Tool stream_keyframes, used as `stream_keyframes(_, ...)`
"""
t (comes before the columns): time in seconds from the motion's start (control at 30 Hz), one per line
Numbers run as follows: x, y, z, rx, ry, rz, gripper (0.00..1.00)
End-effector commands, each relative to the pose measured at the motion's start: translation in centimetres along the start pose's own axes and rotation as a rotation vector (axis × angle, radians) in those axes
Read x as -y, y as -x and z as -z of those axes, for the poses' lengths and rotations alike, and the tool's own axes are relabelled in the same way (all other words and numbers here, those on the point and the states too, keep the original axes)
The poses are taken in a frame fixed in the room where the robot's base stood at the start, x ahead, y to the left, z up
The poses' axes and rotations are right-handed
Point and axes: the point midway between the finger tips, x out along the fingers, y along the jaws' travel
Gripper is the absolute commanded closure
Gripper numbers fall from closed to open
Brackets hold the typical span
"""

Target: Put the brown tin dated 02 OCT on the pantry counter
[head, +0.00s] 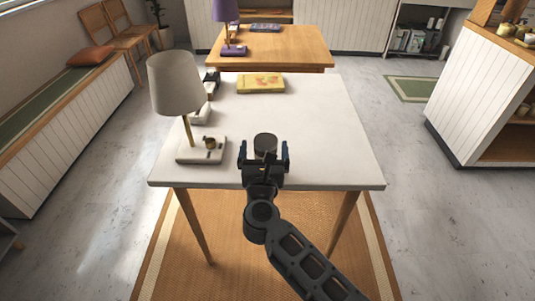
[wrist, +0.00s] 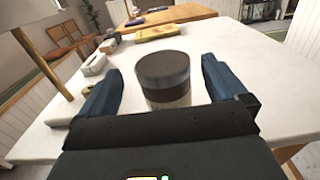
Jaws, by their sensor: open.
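A short dark brown tin (head: 265,142) with a dark lid stands upright on the white table (head: 330,150). In the wrist view the tin (wrist: 164,80) sits between the fingers, with a pale band low on its side; no date is readable. My gripper (head: 264,152) is open around the tin's near side, one finger on each side. In the wrist view my gripper (wrist: 165,85) shows gaps between both fingers and the tin. Which surface is the pantry counter I cannot tell.
A lamp (head: 175,85) on a white base stands left of the tin. A yellow book (head: 261,83) and small black and white items (head: 202,112) lie farther back. A wooden table (head: 285,45) with a purple lamp (head: 226,15) stands behind. A white-panelled cabinet (head: 470,90) is at right.

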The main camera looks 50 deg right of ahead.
Motion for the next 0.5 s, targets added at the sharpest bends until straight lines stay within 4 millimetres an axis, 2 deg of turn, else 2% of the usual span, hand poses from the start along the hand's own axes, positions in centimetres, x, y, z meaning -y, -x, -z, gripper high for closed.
stream_keyframes(0.3,0.3,-4.2,-0.5,0.001,0.001,0.000,0.01)
stream_keyframes(0.5,0.4,-5.1,-0.3,0.000,0.002,0.000,0.01)
